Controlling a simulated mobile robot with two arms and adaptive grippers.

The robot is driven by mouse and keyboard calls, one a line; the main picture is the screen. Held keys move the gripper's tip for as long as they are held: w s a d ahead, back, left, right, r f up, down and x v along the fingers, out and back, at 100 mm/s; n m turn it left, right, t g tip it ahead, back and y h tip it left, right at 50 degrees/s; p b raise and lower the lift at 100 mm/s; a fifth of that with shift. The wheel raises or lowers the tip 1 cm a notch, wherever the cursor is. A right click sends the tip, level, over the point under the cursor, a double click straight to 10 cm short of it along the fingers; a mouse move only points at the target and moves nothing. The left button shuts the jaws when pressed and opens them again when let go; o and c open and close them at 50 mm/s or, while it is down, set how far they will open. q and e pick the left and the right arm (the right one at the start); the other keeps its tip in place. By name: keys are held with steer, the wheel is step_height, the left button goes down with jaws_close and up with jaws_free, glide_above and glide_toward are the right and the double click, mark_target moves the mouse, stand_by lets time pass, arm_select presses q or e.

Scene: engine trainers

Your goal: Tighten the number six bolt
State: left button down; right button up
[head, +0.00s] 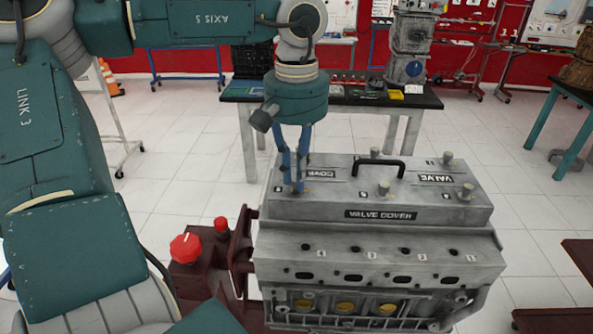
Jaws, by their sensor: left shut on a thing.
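The grey engine block (378,268) carries a grey valve cover (340,203) with a black handle (379,162) on top. Bolts stand upright on the cover: one at the front middle (384,188), one at the front right (467,190), one at the back right (447,158) and one at the back middle (375,152). My left gripper (298,187) points down at the cover's front left corner, its blue fingers shut on a bolt there. The fingers mostly hide this bolt. The small marks beside the bolts are too small to read. My right gripper is out of view.
A red stand with a red knob (185,248) is at the engine's left. A workbench (420,99) with parts is behind, and a dark red surface (550,320) is at lower right. White tiled floor (180,170) is clear between them.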

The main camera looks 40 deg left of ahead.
arm_select(q)
steer(key=shift+r, duration=0.1)
steer(key=c, duration=1.7)
jaws_free()
step_height(320, 180, up, 12)
